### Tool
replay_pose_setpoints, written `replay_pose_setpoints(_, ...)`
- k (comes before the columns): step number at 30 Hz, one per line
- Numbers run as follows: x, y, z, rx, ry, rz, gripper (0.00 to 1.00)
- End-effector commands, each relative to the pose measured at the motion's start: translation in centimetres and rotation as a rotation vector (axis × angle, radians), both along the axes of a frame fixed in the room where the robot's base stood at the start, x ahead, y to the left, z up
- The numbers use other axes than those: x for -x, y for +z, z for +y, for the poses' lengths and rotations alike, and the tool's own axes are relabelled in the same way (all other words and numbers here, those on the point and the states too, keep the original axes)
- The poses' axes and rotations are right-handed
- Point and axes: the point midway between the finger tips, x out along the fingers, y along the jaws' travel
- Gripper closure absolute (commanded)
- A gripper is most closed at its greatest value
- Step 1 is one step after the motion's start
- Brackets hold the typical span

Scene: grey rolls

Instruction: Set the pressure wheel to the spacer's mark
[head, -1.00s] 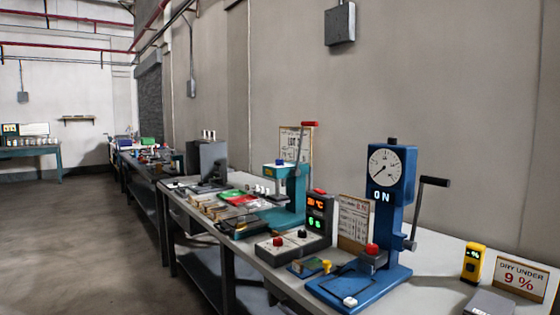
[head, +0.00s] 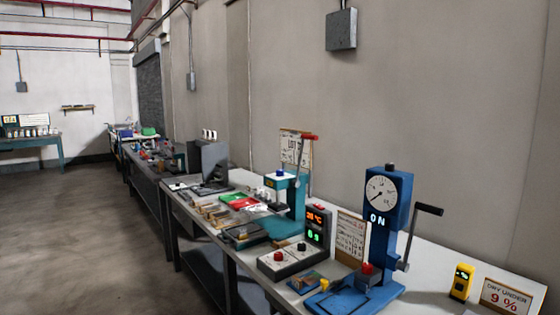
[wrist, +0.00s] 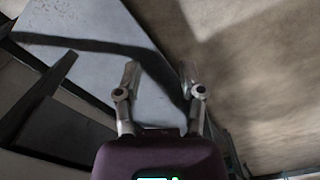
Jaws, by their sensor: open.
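A blue press stand (head: 390,245) with a round white dial (head: 381,194) and an "ON" readout stands on the bench at the right in the head view. A black-handled crank (head: 428,210) is on its right side and a red knob (head: 367,269) is low at its front. I cannot make out a pressure wheel or a marked spacer for certain.
A teal press (head: 287,205) with a red-tipped lever, a lit display unit (head: 318,225) and a knob box (head: 293,258) stand left of the blue press. A yellow meter (head: 461,282) and a "dry under 9 %" sign (head: 507,297) are at right. Floor (head: 90,225) is clear at left.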

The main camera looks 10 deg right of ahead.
Motion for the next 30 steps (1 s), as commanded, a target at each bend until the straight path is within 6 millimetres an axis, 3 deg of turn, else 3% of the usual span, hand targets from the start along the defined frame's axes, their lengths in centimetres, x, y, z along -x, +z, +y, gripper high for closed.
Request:
replay_pose_setpoints(1,0.0,2.1,0.0,0.0,0.0,0.0,0.49)
replay_pose_setpoints(21,0.0,15.5,0.0,0.0,0.0,0.0,0.49)
replay_pose_setpoints(30,0.0,19.9,0.0,0.0,0.0,0.0,0.49)
